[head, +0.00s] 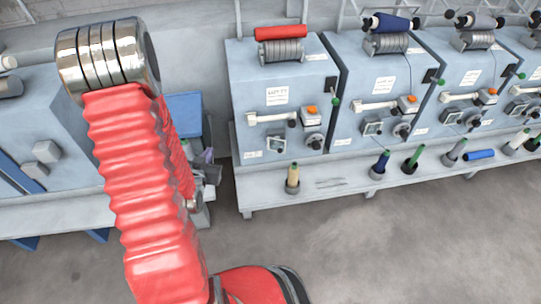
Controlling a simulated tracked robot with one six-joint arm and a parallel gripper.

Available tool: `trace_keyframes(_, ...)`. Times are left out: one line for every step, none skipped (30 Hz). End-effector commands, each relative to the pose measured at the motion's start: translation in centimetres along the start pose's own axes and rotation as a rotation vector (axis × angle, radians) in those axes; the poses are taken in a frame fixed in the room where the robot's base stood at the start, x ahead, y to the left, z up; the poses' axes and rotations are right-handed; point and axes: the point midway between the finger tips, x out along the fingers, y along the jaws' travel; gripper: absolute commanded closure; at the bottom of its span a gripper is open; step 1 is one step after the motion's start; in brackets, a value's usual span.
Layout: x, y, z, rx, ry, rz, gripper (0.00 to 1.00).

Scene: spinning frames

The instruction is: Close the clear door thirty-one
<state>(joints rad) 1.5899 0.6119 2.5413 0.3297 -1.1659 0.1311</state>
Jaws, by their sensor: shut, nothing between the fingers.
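I cannot pick out a clear door in the head view, and no number thirty-one is legible. The nearest blue-grey spinning unit (285,95) carries a white label (277,95) whose text is too blurred to read. My red ribbed arm with its metal joint fills the left of the view and hides part of what lies behind it. I cannot make out my gripper.
More spinning units (375,90) stand in a row to the right, with rollers on top. A pale ledge (330,183) below them holds several bobbins, one of them tan (292,178). A blue box (183,112) is partly behind my arm. The grey floor (400,250) in front is clear.

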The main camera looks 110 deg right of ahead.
Motion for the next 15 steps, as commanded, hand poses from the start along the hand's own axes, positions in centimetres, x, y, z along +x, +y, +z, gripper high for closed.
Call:
trace_keyframes(-0.6, -2.8, -0.4, -0.013, -0.016, -0.051, 1.00)
trace_keyframes(-0.9, -4.2, -0.5, -0.021, -0.030, -0.078, 1.00)
trace_keyframes(-1.5, -6.2, -0.5, -0.033, -0.049, -0.114, 1.00)
trace_keyframes(-2.0, -7.6, -0.5, -0.043, -0.064, -0.141, 1.00)
trace_keyframes(-2.6, -9.0, -0.5, -0.053, -0.079, -0.167, 1.00)
trace_keyframes(-3.4, -10.8, -0.5, -0.067, -0.098, -0.202, 1.00)
trace_keyframes(-4.0, -12.2, -0.5, -0.078, -0.113, -0.228, 1.00)
trace_keyframes(-4.8, -13.5, -0.4, -0.090, -0.127, -0.255, 1.00)
trace_keyframes(-5.8, -15.2, -0.4, -0.106, -0.147, -0.290, 1.00)
trace_keyframes(-6.6, -16.5, -0.3, -0.119, -0.161, -0.316, 1.00)
trace_keyframes(-7.5, -17.7, -0.2, -0.132, -0.175, -0.342, 1.00)
trace_keyframes(-8.7, -19.3, -0.1, -0.150, -0.194, -0.376, 1.00)
trace_keyframes(-9.6, -20.5, -0.1, -0.164, -0.207, -0.402, 1.00)
trace_keyframes(-10.6, -21.6, 0.1, -0.180, -0.222, -0.428, 1.00)
trace_keyframes(-12.0, -23.1, 0.2, -0.201, -0.240, -0.462, 1.00)
